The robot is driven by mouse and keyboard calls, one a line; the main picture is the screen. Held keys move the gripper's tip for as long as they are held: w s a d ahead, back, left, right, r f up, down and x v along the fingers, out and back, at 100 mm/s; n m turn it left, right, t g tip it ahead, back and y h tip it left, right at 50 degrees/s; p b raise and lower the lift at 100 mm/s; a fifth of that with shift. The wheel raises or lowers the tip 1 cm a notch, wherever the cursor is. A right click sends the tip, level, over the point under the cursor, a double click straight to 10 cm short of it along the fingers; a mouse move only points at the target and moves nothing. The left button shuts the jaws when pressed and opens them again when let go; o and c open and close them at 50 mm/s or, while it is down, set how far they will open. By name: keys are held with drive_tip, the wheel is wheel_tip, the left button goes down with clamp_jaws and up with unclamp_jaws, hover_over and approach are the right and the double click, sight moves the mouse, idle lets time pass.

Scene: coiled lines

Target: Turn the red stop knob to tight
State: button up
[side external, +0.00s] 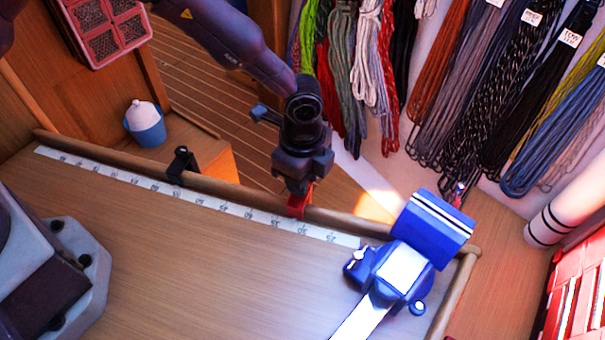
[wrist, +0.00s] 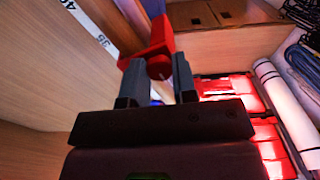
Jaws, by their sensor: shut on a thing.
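The red stop knob (side external: 299,204) sits at the wooden rail along the far edge of the bench, beside the white measuring strip. My gripper (side external: 297,188) points down over it, and its fingers meet the red part. In the wrist view, the red stop (wrist: 162,38) has a block and a round knob end. The fingers of my gripper (wrist: 158,76) stand on either side of the knob end and are shut on it. The fingers partly hide the knob in the side view. I cannot read any tight mark.
A black clamp (side external: 182,165) sits on the rail to the left. A blue vise (side external: 432,228) stands at the bench's right end. Coiled lines (side external: 470,90) hang behind. A blue and white container (side external: 145,122) stands at the back left. The bench middle (side external: 210,255) is clear.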

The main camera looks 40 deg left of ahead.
drive_tip(key=shift+d+r, duration=0.1)
drive_tip(key=o, duration=0.9)
drive_tip(key=shift+o, duration=0.2)
wheel_tip(320, 180, up, 13)
idle(0.4)
drive_tip(key=s+a+r+n+t, duration=0.2)
drive_tip(key=s+a+r+n, duration=0.6)
drive_tip(key=a, duration=0.4)
drive_tip(key=s+a+r+n+t, duration=0.3)
drive_tip(key=s+a+r+n, duration=0.6)
drive_tip(key=s+a, duration=0.3)
drive_tip(key=shift+s+r+t, duration=0.3)
drive_tip(key=shift+s+r, duration=0.1)
